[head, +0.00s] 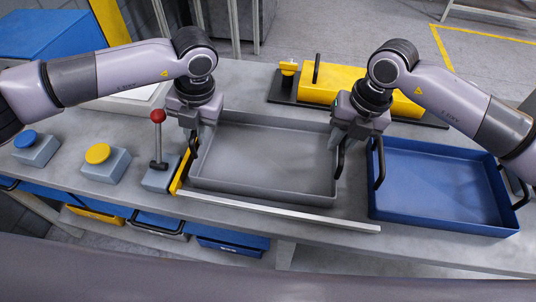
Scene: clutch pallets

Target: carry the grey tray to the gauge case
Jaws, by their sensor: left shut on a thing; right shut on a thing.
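The grey tray (262,192) is a shallow, empty rectangular tray with dark handles on its left and right ends, in the middle of the head view. My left gripper (193,140) is shut on its left handle. My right gripper (338,150) is shut on its right handle. Whether the tray touches the bench top is hard to tell. The yellow case (318,84) with a dark upright handle, likely the gauge case, lies on a dark base behind the tray, partly hidden by my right arm.
A blue tray (440,224) with dark handles stands close on the right. A red-knobbed lever (157,140), a yellow button (98,154) and a blue button (25,141) stand left. A pale strip (280,213) runs along the bench in front of the grey tray.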

